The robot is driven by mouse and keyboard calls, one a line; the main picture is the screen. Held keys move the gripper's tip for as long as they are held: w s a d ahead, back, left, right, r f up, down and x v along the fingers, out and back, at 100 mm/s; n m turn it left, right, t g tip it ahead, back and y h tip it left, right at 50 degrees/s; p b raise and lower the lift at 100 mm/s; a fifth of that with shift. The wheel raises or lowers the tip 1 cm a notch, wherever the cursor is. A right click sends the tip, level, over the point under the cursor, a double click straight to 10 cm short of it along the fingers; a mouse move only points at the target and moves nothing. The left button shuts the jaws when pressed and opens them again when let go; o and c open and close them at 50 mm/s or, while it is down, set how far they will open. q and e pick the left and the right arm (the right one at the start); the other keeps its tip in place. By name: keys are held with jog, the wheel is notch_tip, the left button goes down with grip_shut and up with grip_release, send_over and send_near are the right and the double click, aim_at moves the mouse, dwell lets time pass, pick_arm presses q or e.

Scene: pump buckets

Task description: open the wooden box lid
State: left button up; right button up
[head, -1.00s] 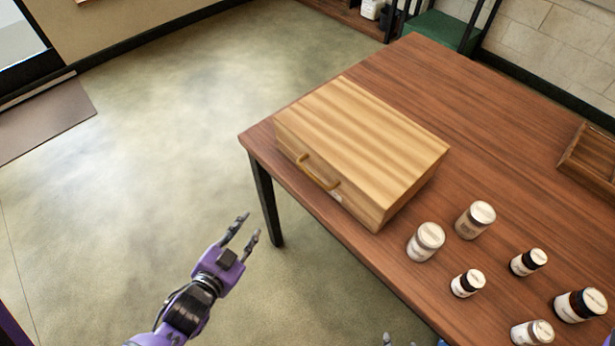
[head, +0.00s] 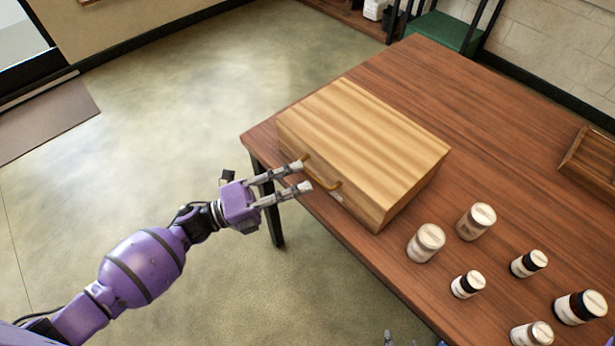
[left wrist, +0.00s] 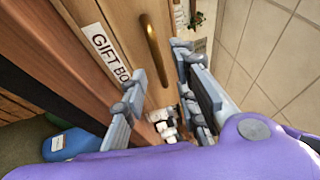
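The wooden box (head: 362,150) sits shut on the brown table near its left corner. Its lid (head: 365,130) is flat on top, and a curved handle (head: 321,173) is on its front face. In the left wrist view the handle (left wrist: 154,50) stands just ahead of the fingers, with a "GIFT BO" label (left wrist: 108,55) beside it. My left gripper (head: 306,174) is open, its fingertips at the box front close to the handle; contact cannot be told. In the left wrist view its two fingers (left wrist: 160,85) are apart with nothing between them. Only a tip of my right gripper (head: 388,338) may show at the bottom edge.
Several jars and bottles stand to the right of the box, the nearest a pale jar (head: 426,243). A wooden tray (head: 590,160) lies at the table's right. The table (head: 480,120) is clear behind the box. Open floor lies to the left.

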pick_arm(q)
jog(key=shift+x, duration=1.4)
jog(key=shift+f, duration=0.1)
grip_shut()
